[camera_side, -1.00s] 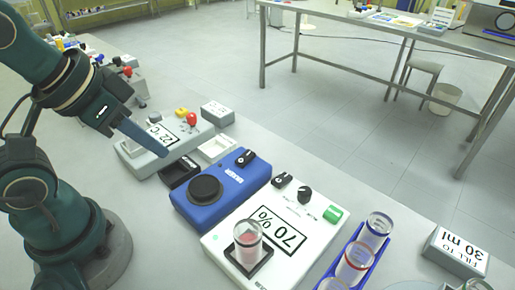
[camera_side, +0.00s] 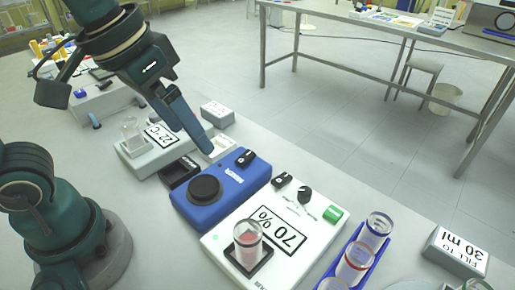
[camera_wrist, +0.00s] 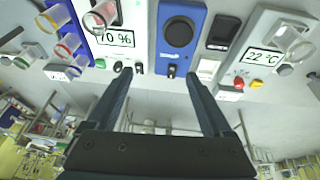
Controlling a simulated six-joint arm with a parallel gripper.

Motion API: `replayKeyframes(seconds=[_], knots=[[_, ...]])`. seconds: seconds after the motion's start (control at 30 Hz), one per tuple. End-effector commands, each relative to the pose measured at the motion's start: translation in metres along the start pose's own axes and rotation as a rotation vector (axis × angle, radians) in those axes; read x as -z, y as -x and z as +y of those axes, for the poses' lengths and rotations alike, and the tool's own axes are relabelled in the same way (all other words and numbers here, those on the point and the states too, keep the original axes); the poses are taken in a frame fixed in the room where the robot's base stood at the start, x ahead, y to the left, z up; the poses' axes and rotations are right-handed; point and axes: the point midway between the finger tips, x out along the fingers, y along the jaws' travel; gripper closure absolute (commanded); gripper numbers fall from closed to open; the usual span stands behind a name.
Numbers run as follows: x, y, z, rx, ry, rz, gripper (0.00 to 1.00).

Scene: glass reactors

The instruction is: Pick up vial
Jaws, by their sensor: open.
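Several glass vials are in view; which one the task means cannot be told. A vial with pinkish-red content (camera_side: 248,243) stands upright on the white device reading 70 % (camera_side: 305,222); it also shows in the wrist view (camera_wrist: 103,15). A clear vial (camera_side: 130,131) stands on the grey device reading 22 °C (camera_side: 147,152). More vials (camera_side: 355,262) stand in a blue rack (camera_side: 338,272) at the lower right. My gripper (camera_side: 207,149) is above the bench, near the back of the blue device. In the wrist view my gripper (camera_wrist: 158,76) is open with nothing between its fingers.
The blue device (camera_side: 222,199) with a black round plate stands between the two other devices. A box labelled FILL TO 30 ml (camera_side: 456,252) is at the right. A small grey box (camera_side: 217,113) stands behind the 22 °C device. Bare bench lies in front of the devices.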

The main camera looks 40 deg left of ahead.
Motion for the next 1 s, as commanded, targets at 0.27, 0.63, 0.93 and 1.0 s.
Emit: replayKeyframes(seconds=[0.27,0.63,0.93,1.0], knots=[[0.007,-0.033,0.072,-0.021,-0.185,-0.209,0.15],[-0.028,-0.072,0.119,0.003,-0.378,-0.355,0.15],[-0.040,-0.104,0.117,0.003,-0.381,-0.356,0.15],[-0.042,-0.110,0.117,0.002,-0.380,-0.354,0.15]])
